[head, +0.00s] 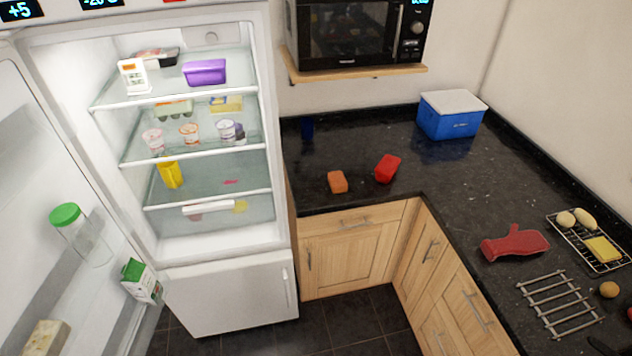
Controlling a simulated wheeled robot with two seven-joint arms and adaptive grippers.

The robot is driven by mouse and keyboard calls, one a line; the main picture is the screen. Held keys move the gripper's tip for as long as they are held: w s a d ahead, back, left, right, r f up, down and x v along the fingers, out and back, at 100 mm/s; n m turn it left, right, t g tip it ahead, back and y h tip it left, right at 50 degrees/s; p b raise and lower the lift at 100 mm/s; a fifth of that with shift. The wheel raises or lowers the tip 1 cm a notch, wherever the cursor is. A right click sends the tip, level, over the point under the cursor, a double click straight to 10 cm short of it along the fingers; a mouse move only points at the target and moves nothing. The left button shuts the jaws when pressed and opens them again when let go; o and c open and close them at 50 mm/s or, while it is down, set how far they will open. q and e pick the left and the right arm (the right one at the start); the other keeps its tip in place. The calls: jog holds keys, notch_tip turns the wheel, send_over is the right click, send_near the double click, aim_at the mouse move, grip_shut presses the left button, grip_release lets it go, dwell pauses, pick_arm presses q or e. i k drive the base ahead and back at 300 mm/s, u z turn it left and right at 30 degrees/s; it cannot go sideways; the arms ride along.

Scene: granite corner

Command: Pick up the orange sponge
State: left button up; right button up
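The orange sponge (338,182) is a small block lying on the black granite counter (350,206), near its front edge and just right of the open fridge. Nothing covers it and nothing touches it. A red block-like item (387,169) lies to its right, a short gap away. Neither of my grippers shows in the head view.
The open fridge (277,240) stands left, its door swung out at far left. A microwave shelf (350,73) overhangs the back counter. A blue cooler (450,118) sits in the corner. A red mitt (515,245) and metal rack (560,302) lie right.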

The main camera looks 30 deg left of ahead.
aim_at(337, 180)
jog(key=u, duration=0.65)
jog(key=i, duration=1.2)
jog(key=z, duration=0.8)
jog(key=k, duration=0.75)
jog(key=u, duration=0.5)
jog(key=i, duration=0.5)
jog(key=z, duration=0.05)
